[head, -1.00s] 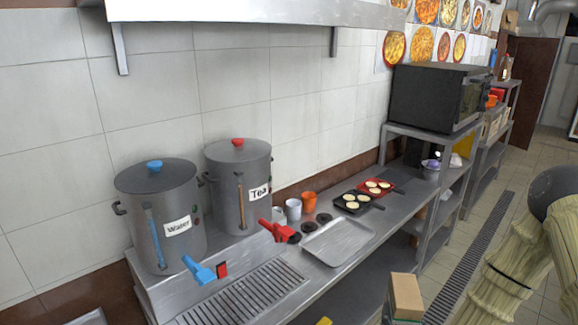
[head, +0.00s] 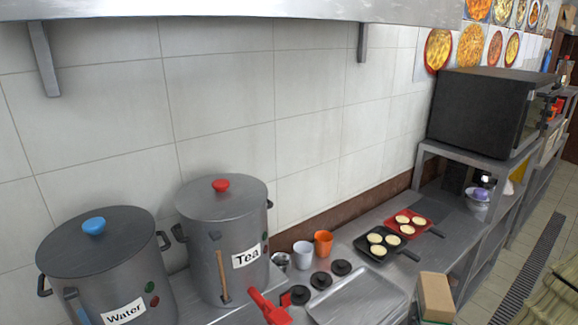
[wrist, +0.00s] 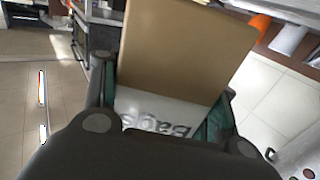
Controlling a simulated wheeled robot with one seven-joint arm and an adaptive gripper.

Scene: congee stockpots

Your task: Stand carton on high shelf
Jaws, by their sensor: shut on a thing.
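The carton (head: 436,296) is a brown box at the lower right of the head view, in front of the counter. In the wrist view the carton (wrist: 180,48) fills the upper middle, with a white lower part bearing upside-down lettering that looks like "Bags". My gripper (wrist: 163,110) is shut on it, one finger on each side. The high shelf (head: 250,10) is a metal shelf on wall brackets along the top of the head view. Its upper surface cannot be seen, and the carton is well below it.
The Water pot (head: 105,265) and Tea pot (head: 222,240) stand at left below the shelf. A metal tray (head: 357,297), cups (head: 323,243) and pans with round food (head: 378,245) lie on the counter. A black oven (head: 490,108) stands at right. The wall below the shelf is clear.

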